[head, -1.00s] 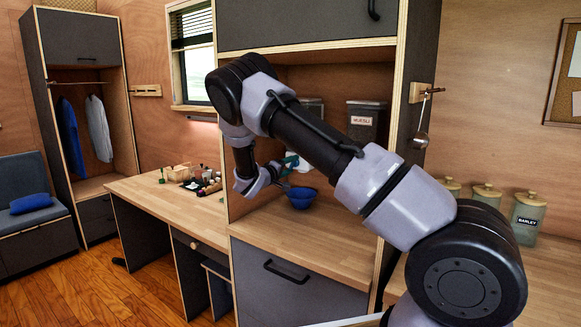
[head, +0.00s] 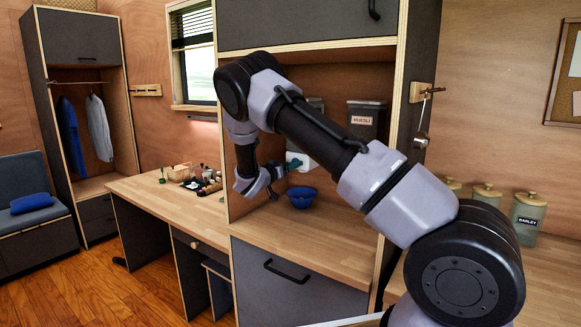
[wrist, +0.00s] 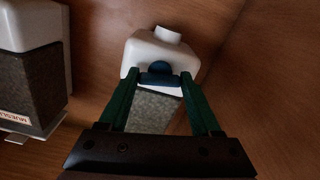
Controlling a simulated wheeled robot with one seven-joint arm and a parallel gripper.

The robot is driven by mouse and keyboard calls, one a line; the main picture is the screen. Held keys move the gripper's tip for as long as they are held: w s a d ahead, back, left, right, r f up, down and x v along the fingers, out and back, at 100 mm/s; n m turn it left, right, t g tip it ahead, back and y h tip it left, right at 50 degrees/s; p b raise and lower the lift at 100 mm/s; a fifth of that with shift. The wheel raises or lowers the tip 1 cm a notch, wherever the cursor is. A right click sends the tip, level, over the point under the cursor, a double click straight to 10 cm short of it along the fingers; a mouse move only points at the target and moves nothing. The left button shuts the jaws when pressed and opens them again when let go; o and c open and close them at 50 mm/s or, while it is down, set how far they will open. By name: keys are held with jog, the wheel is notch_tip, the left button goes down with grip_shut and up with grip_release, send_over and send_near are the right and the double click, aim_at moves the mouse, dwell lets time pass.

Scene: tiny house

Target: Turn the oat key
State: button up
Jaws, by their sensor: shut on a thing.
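A white dispenser with a grey speckled panel (wrist: 155,106) shows in the wrist view, with a dark blue key (wrist: 158,70) on its front. I take this key for the oat key; no oat label is readable. My gripper (wrist: 160,79) has its green fingers on either side of the key and is shut on it. In the head view my gripper (head: 281,172) reaches into the cupboard niche, and the white dispenser (head: 308,162) is partly hidden behind my arm. A blue bowl (head: 302,199) stands on the counter below the gripper.
A muesli dispenser (head: 363,122) stands to the right in the niche and shows at the left edge of the wrist view (wrist: 35,85). The niche's side walls enclose my arm's end. The counter (head: 315,240) in front of the bowl is clear.

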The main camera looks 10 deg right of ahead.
jog(key=shift+f+m, duration=0.15)
jog(key=shift+m, duration=0.95)
jog(key=o, duration=1.4)
jog(key=shift+a, duration=0.1)
jog(key=v, duration=1)
jog(key=shift+s+a, duration=0.2)
jog(key=shift+s, duration=0.1)
